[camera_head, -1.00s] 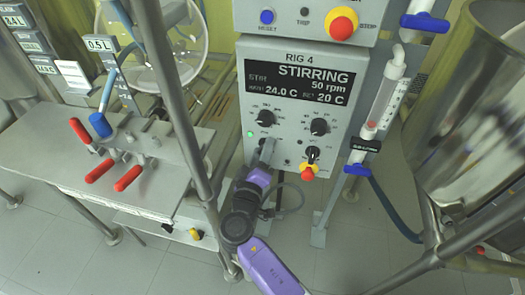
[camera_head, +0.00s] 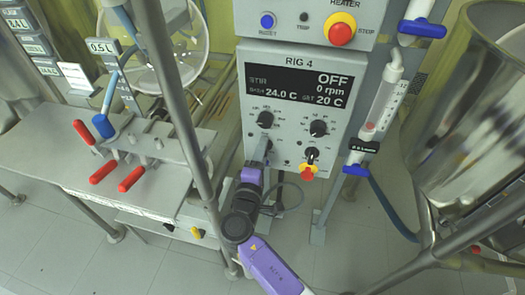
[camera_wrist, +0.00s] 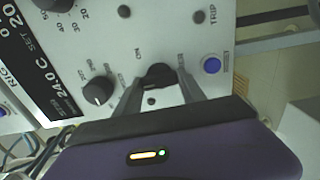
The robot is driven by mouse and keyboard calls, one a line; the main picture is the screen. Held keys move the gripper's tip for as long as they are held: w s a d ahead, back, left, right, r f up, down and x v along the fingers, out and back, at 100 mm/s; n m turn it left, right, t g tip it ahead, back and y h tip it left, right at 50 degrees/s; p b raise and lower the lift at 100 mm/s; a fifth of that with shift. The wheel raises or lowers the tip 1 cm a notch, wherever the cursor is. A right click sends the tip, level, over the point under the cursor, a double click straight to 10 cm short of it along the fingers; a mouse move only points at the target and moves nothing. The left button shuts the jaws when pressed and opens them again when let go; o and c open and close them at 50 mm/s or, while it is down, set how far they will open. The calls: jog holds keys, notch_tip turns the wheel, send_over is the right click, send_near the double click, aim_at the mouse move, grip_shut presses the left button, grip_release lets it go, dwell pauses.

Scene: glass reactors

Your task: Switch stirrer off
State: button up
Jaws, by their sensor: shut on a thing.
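The grey RIG 4 panel (camera_head: 300,100) stands upright ahead of me. Its display (camera_head: 300,84) reads OFF, 0 rpm, 24.0 C, set 20 C. My gripper (camera_head: 262,148) reaches the panel's lower left, below the left dial. In the wrist view, my gripper (camera_wrist: 159,84) has its two grey fingers on either side of a small black rotary switch (camera_wrist: 158,75), shut on it. An ON label lies beside the switch. In the head view the switch is hidden by the fingers.
The speed dial (camera_head: 265,119) is just above my gripper, with another dial (camera_head: 319,128) to the right. A metal post (camera_head: 178,100) stands close left. A steel vessel (camera_head: 480,90) is at right.

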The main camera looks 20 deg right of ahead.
jog(key=shift+f, duration=0.1)
jog(key=o, duration=1.4)
jog(key=shift+c, duration=0.2)
jog(key=v, duration=0.8)
